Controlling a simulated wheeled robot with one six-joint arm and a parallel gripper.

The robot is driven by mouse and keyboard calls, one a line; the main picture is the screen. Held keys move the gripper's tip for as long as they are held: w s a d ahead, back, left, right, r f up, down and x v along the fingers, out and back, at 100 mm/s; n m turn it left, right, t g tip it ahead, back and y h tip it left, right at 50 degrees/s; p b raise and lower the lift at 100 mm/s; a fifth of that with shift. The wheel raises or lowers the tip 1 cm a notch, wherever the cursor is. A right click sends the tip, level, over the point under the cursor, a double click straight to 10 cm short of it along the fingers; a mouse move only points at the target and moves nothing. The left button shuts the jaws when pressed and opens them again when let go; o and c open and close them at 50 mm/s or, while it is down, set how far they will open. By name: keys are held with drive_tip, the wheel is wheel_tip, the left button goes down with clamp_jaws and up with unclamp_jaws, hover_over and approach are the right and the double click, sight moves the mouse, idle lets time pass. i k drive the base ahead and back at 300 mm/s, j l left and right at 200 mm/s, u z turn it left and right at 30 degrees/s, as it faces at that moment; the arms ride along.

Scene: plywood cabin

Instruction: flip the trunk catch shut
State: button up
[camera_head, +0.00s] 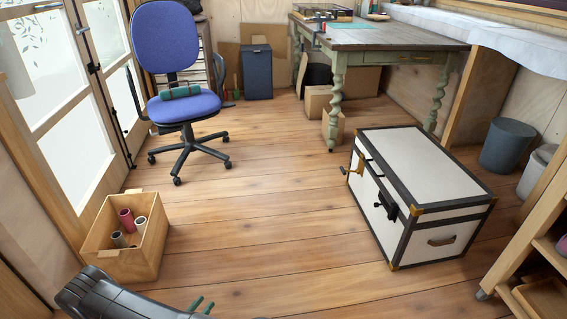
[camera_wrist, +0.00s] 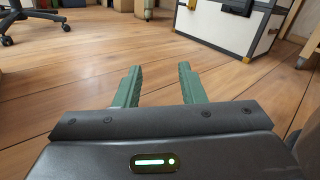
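A white trunk with dark edging and brass corners (camera_head: 430,165) stands on the floor at the right, lid down. A small brass catch (camera_head: 348,171) juts out from the left end of its front face. A black latch piece (camera_head: 386,206) sits at the middle of that face. The trunk front also shows at the top of the wrist view (camera_wrist: 222,30), with the brass catch (camera_wrist: 191,5) at its left and the black piece at the frame's top. My gripper (camera_head: 203,306) is low at the bottom of the head view, left of the trunk and apart from it. Its green fingers (camera_wrist: 160,72) are open and empty.
A wooden box (camera_head: 103,262) with spools stands at the left. A blue swivel chair (camera_head: 188,108) is at the back left, and a green-legged table (camera_head: 385,38) at the back. A wheeled wooden shelf (camera_head: 545,235) is right of the trunk. The floor between my gripper and the trunk is clear.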

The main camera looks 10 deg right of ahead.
sight(344, 171)
drive_tip(key=i+z, duration=0.35)
drive_tip(key=i, duration=0.2)
drive_tip(key=i+j+z, duration=0.1)
drive_tip(key=i+z, duration=0.25)
drive_tip(key=i, duration=0.25)
drive_tip(key=i+j+z, duration=0.25)
drive_tip(key=i+z, duration=0.15)
drive_tip(key=i, duration=0.15)
drive_tip(key=i+z, duration=0.25)
drive_tip(key=i+j+z, duration=0.15)
drive_tip(key=i+z, duration=0.15)
